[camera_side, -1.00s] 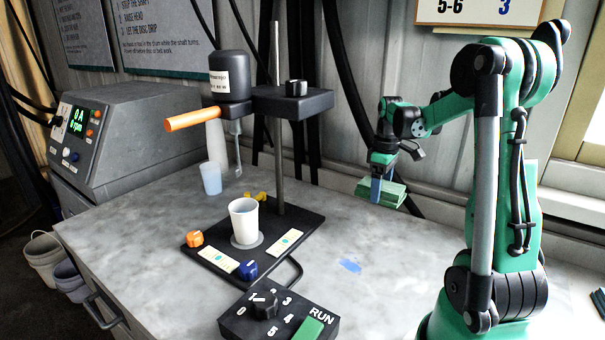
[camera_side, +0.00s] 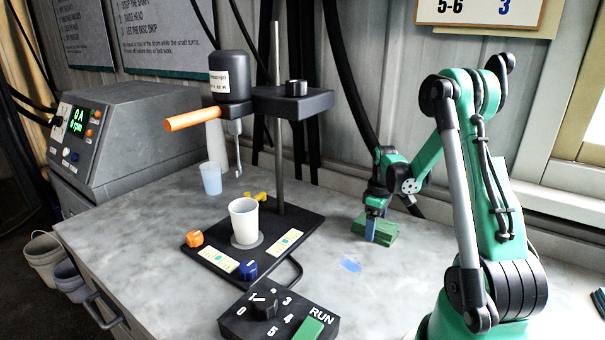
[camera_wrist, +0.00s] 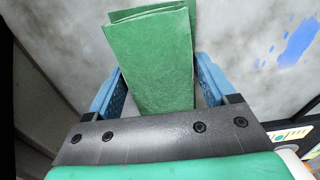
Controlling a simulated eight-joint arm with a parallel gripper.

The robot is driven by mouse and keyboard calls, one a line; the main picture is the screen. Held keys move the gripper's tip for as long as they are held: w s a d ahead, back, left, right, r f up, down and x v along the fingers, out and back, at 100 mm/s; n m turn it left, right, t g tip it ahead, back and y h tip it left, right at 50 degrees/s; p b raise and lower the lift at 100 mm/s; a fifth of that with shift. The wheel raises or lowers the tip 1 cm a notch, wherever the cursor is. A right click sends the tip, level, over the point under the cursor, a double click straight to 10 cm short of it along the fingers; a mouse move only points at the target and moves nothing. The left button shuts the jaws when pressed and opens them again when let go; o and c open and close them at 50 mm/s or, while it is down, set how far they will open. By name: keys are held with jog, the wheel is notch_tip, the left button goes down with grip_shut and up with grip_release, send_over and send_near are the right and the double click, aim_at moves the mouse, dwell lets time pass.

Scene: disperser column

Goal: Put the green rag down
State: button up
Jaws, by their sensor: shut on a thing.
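The green rag (camera_side: 385,229) is a folded stack low at the back right of the grey bench, right of the black stand. It looks to be at or just above the bench top; I cannot tell whether it touches. My gripper (camera_side: 371,228) points down with its blue fingers shut on the rag. In the wrist view the rag (camera_wrist: 152,55) sits between the blue fingers of my gripper (camera_wrist: 160,90), and its folded end reaches past them.
A blue smear (camera_side: 350,265) marks the bench (camera_side: 400,290) in front of the rag. The black base plate (camera_side: 300,228) holds a white cup (camera_side: 244,220). A black control box (camera_side: 280,315) stands in front. Bare bench lies around the rag.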

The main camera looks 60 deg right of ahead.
jog(key=o, duration=1.1)
jog(key=shift+f, duration=0.1)
notch_tip(320, 180, up, 12)
jog(key=w+a+t, duration=0.1)
jog(key=a+t, duration=0.1)
jog(key=a, duration=0.7)
jog(key=w+a+r+t, duration=0.1)
jog(key=w+a+t, duration=0.1)
jog(key=a, duration=0.7)
jog(key=w+a+t, duration=0.1)
jog(key=a+t, duration=0.2)
jog(key=a, duration=0.6)
jog(key=shift+w+r, duration=0.3)
jog(key=shift+r, duration=0.05)
